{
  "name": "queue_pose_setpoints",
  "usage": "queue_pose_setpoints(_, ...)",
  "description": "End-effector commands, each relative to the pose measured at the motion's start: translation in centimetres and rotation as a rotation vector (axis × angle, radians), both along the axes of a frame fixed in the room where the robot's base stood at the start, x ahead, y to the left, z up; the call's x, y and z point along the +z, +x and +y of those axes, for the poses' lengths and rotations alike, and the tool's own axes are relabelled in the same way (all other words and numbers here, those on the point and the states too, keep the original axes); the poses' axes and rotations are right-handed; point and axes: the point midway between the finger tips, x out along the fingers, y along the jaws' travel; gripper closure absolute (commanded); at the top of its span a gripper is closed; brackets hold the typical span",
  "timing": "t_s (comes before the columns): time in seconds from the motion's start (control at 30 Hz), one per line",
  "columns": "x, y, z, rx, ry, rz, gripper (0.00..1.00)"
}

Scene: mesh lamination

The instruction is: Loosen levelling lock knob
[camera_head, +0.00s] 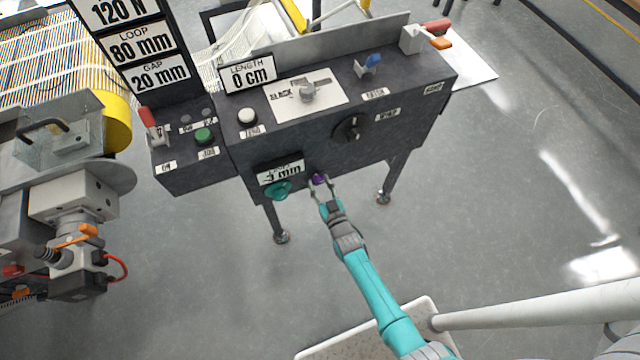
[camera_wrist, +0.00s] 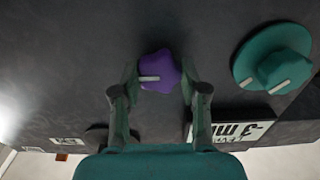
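The purple lobed knob (camera_head: 319,180) sits low on the front face of the dark control panel (camera_head: 300,150). It also shows in the wrist view (camera_wrist: 160,72), with a pale bar mark pointing left across it. My gripper (camera_head: 321,186) is at the knob, with one finger on each side of it. In the wrist view my gripper (camera_wrist: 158,85) has its fingers spread about the knob; small gaps seem to show, and firm contact is not visible. The teal knob (camera_head: 278,190) beside it shows in the wrist view (camera_wrist: 272,58), below a display (camera_head: 281,172) reading -3 mm.
A black rotary knob (camera_head: 351,129) is higher on the panel face. A green button (camera_head: 203,136), white button (camera_head: 247,117) and blue switch (camera_head: 372,62) are on top. Panel legs (camera_head: 277,222) stand on the floor. Open floor (camera_head: 500,230) lies to the right.

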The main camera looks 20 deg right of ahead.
Motion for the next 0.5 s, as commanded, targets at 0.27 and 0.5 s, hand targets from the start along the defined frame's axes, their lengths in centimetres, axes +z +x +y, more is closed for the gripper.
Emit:
queue_pose_setpoints(0.27, 0.02, 0.00, 0.00, 0.000, -0.012, 0.000, 0.91)
queue_pose_setpoints(0.5, 0.02, 0.00, -0.01, 0.000, -0.099, -0.001, 0.91)
